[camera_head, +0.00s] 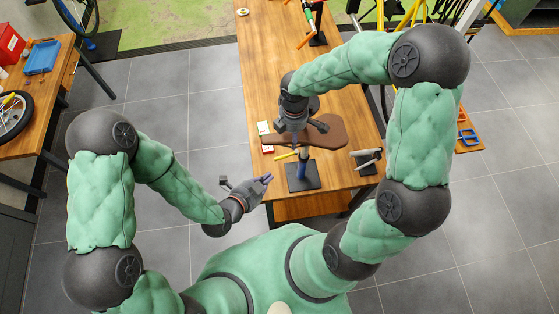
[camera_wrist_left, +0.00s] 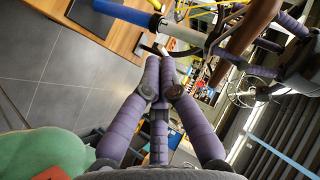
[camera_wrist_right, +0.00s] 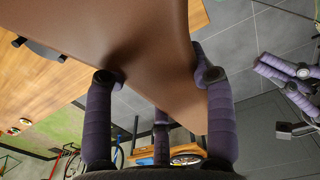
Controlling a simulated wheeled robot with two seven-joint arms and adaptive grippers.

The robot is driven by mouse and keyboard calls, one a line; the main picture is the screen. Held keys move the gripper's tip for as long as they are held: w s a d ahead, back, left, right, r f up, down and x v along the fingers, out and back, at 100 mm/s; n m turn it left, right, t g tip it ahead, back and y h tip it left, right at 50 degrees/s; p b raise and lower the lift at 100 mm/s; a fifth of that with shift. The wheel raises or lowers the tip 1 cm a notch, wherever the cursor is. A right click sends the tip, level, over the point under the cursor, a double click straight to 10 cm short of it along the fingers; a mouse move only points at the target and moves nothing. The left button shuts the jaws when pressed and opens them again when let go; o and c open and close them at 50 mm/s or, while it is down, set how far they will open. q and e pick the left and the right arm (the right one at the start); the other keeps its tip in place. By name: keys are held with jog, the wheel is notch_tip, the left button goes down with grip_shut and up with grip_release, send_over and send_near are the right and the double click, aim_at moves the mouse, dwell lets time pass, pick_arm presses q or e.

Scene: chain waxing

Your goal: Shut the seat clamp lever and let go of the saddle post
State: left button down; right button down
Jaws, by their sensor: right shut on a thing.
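The brown saddle (camera_head: 325,133) sits on top of the post in the head view. My right gripper (camera_head: 298,112) is shut on the saddle, with its fingers on either side of it in the right wrist view (camera_wrist_right: 155,80). In the left wrist view the silver saddle post (camera_wrist_left: 182,33) runs into a blue tube (camera_wrist_left: 122,12), with a dark collar at the joint. A yellow bar (camera_head: 286,156) shows beside the post; I cannot tell whether it is the clamp lever. My left gripper (camera_head: 267,179) has its fingertips together and empty, apart from the post, near the table's front edge.
The wooden table (camera_head: 265,60) carries a dark base plate (camera_head: 304,176) under the post. A grey-and-black tool (camera_head: 367,158) lies to its right. Small cards lie left of the post. Another bench (camera_head: 55,75) with a wheel stands far left. Grey floor is free between them.

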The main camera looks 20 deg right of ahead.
pick_arm(q)
jog(key=d, duration=0.1)
pick_arm(e)
jog(key=shift+r, duration=0.1)
pick_arm(q)
send_near(286, 156)
jog(key=d, duration=0.4)
jog(key=shift+w+f, duration=1.2)
jog(key=shift+f, duration=0.15)
